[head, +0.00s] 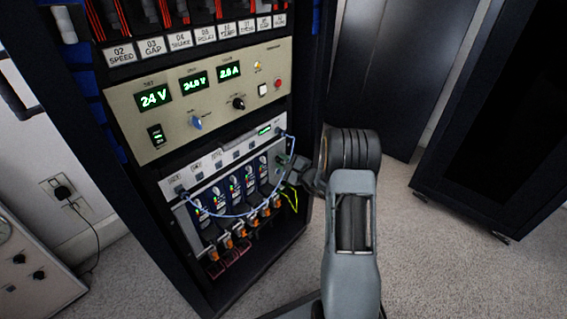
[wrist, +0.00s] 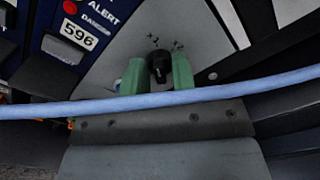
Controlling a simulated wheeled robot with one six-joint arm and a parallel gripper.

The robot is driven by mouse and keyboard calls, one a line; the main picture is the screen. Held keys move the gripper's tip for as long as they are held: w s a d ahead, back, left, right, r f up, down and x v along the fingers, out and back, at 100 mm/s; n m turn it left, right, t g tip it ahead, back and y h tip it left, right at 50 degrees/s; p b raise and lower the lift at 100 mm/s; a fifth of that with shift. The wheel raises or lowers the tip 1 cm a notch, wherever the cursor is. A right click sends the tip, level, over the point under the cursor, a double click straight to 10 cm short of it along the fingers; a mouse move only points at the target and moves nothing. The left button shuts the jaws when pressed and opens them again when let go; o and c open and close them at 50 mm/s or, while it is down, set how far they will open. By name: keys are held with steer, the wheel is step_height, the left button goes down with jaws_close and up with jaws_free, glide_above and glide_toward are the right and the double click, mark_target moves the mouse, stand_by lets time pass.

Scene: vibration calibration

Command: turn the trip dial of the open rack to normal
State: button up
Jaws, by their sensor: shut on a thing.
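The trip dial (wrist: 160,64) is a small black knob on a grey panel in the wrist view. In the head view my gripper (head: 287,170) reaches the right end of the module row in the open rack (head: 178,168); the dial is hidden there. A blue cable (wrist: 205,95) crosses the wrist view in front of the fingers.
The blue cable (head: 232,215) loops across the modules in the head view. A beige power supply (head: 180,140) is above. A dark cabinet (head: 500,130) stands at right, with carpet between.

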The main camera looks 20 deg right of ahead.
steer(key=o, duration=0.9)
steer(key=shift+s, duration=0.1)
steer(key=p+v, duration=0.3)
steer(key=v, duration=1)
steer(key=shift+s+d, duration=0.15)
steer(key=shift+s, duration=0.1)
